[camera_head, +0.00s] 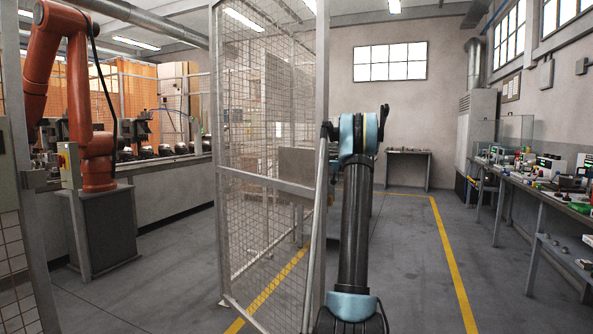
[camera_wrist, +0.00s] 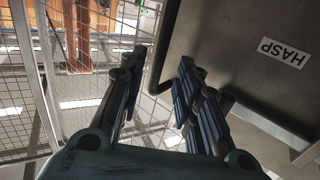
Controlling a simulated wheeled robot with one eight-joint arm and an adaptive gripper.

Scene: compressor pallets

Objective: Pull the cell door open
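The cell door (camera_head: 268,190) is a wire-mesh panel in a grey frame, standing at an angle left of my arm. An open gap lies on its left side. In the wrist view, a dark plate (camera_wrist: 225,60) carries a label reading HASP. A dark bent tube handle (camera_wrist: 168,40) runs along the plate's left edge. My gripper (camera_wrist: 162,62) is open, with one finger on each side of the handle's lower bend. I cannot tell whether either finger touches it. In the head view my arm hides the fingers and handle.
An orange robot arm (camera_head: 95,110) stands on a grey pedestal left of the door. A long workbench (camera_head: 548,195) with equipment runs along the right wall. A small table (camera_head: 408,153) stands at the back. The floor between my arm and the workbench is clear, with a yellow line (camera_head: 452,265).

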